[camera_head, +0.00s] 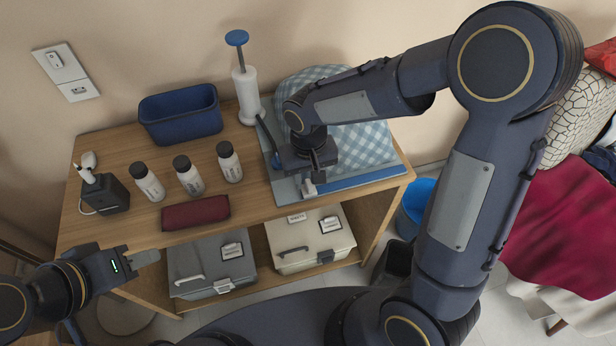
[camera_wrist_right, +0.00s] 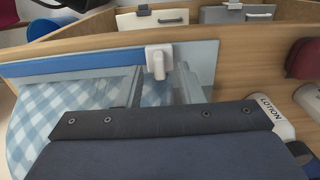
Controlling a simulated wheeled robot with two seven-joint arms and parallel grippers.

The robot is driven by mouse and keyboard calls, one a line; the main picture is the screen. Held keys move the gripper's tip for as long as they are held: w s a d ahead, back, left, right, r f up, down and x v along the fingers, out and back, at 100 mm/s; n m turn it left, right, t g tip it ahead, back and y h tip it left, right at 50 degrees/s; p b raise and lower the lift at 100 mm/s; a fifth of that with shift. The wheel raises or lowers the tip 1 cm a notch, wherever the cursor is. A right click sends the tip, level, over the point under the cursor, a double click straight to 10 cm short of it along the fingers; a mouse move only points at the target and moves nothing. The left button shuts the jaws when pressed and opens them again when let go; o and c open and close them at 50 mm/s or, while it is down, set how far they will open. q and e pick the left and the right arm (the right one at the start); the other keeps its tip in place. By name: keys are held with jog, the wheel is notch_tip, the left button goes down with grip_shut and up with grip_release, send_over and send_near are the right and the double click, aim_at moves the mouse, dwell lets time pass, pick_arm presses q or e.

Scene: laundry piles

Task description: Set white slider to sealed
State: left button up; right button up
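The white slider (camera_head: 309,187) sits on the front seal of a clear bag (camera_head: 281,186) holding blue-checked cloth (camera_head: 372,143). It also shows in the right wrist view (camera_wrist_right: 158,62). A blue strip (camera_head: 362,179) runs from the slider to the right in the head view; the seal left of the slider looks pale. My right gripper (camera_head: 314,172) points down just behind the slider. Its fingers (camera_wrist_right: 160,88) look apart in the wrist view; contact with the slider cannot be told. My left gripper (camera_head: 146,257) is left of the table's front, away from the bag; its finger gap is unclear.
The wooden table (camera_head: 130,232) also holds a blue bin (camera_head: 181,115), a pump (camera_head: 246,90), several bottles (camera_head: 189,176), a dark red case (camera_head: 195,213) and a black box (camera_head: 105,194). Grey (camera_head: 207,268) and cream (camera_head: 309,244) boxes stand below. A blue bucket (camera_head: 416,200) is right.

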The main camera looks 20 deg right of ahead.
jog(key=shift+f, duration=0.6)
jog(key=shift+c, duration=0.2)
grip_shut()
send_over(400, 168)
jog(key=shift+a+r, duration=0.1)
